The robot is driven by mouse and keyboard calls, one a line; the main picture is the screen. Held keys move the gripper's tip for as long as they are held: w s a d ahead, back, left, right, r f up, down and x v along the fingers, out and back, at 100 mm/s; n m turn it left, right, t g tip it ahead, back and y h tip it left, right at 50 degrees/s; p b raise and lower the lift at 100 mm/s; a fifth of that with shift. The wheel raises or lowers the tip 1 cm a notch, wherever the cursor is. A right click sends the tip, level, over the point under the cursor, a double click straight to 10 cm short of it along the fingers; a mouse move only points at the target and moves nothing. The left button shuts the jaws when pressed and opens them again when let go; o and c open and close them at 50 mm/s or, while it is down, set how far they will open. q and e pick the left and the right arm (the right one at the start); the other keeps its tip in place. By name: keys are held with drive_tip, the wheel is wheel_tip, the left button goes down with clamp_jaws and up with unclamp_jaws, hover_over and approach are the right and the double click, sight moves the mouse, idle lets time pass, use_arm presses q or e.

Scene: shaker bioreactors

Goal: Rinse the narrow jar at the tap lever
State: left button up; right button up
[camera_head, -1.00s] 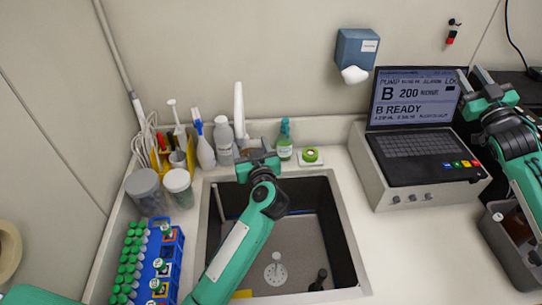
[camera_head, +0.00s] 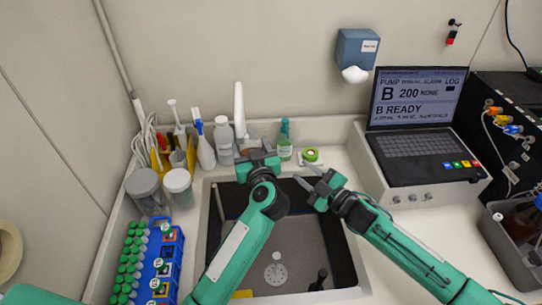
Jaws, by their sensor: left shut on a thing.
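My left gripper (camera_head: 258,160) is at the back of the sink, just in front of the white tap (camera_head: 240,112). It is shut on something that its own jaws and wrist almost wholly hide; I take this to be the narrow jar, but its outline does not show. My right gripper (camera_head: 307,176) is over the sink's back right corner, to the right of the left gripper and apart from it. Its fingers are spread and empty, pointing left. The tap lever cannot be made out clearly behind the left gripper.
The sink (camera_head: 335,235) lies below both arms. A laptop unit (camera_head: 410,165) stands right.

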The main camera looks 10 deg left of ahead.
drive_tip(key=s+a+x, duration=0.1)
drive_tip(key=x, duration=1.1)
drive_tip(key=shift+s+a+f, duration=0.2)
drive_tip(key=shift+a+f, duration=0.1)
drive_tip(key=shift+f, duration=0.1)
drive_tip(key=shift+c, duration=0.2)
clamp_jaws()
